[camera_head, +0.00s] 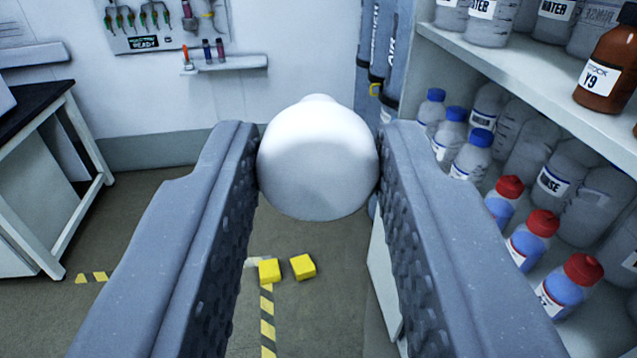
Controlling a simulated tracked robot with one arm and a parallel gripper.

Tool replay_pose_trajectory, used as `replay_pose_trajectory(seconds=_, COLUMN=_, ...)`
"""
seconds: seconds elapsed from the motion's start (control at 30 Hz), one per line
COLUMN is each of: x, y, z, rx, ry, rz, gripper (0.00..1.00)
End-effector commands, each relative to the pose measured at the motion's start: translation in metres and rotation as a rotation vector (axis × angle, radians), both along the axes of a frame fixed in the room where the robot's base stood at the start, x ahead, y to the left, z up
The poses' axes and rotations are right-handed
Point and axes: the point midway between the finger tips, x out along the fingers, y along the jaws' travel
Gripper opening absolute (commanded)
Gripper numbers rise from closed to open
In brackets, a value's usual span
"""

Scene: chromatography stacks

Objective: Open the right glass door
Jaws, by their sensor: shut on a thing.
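My gripper (318,190) has its two grey ridged fingers closed on a smooth white round object (318,160), one finger touching each side. The object is ball-shaped with a small bump at its top and looks like a knob. What it is fixed to, if anything, is hidden behind it. I cannot make out a glass door pane. A pale upright panel edge (381,265) shows beside the right finger, partly hidden by it.
Open shelves (550,105) with several bottles stand close on the right. A dark-topped bench (45,115) stands at left. Two yellow blocks (287,268) lie on the floor beside striped tape. A tool board (160,22) and grey cylinders (378,50) are at the back.

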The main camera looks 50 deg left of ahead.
Motion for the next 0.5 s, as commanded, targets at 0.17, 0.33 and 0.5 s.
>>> replay_pose_trajectory(seconds=0.17, x=-0.0022, y=-0.0055, z=0.0038, rx=0.008, ry=-0.006, rz=-0.003, gripper=0.0)
replay_pose_trajectory(seconds=0.33, x=-0.0023, y=-0.0055, z=0.0041, rx=0.008, ry=-0.007, rz=-0.003, gripper=0.0)
replay_pose_trajectory(seconds=0.5, x=-0.0024, y=-0.0055, z=0.0044, rx=0.009, ry=-0.008, rz=-0.004, gripper=0.34)
